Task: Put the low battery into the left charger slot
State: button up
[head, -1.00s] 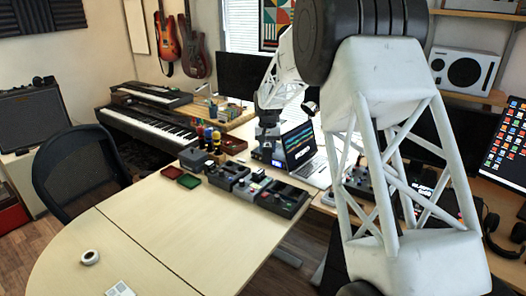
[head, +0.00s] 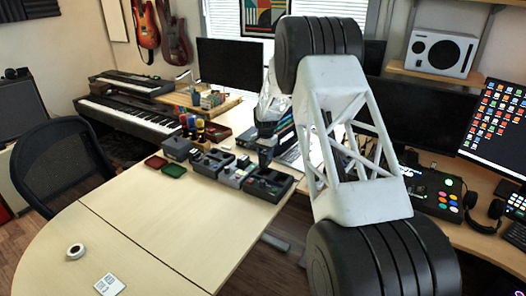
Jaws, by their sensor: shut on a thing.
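A row of dark devices stands near the table's far right edge: a left unit (head: 212,162), a grey middle unit (head: 237,174) and a black right unit with recesses (head: 269,186). At this size I cannot tell for certain which is the charger, nor which slot is the left one. My gripper (head: 266,156) is small and dark, just behind and above the right end of the row, partly hidden by my arm. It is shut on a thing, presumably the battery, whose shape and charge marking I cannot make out.
A red tray (head: 155,162) and a green tray (head: 173,170) lie left of the row, by a dark box (head: 178,148). A tape roll (head: 75,251) and white card (head: 109,285) lie in front; the table between is clear.

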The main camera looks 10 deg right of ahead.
aim_at(265, 152)
jog(key=shift+f, duration=0.2)
dwell(0.4)
jog(key=shift+f, duration=2.6)
jog(key=shift+f, duration=0.65)
jog(key=o, duration=0.8)
jog(key=shift+r, duration=0.15)
jog(key=shift+r, duration=5.3)
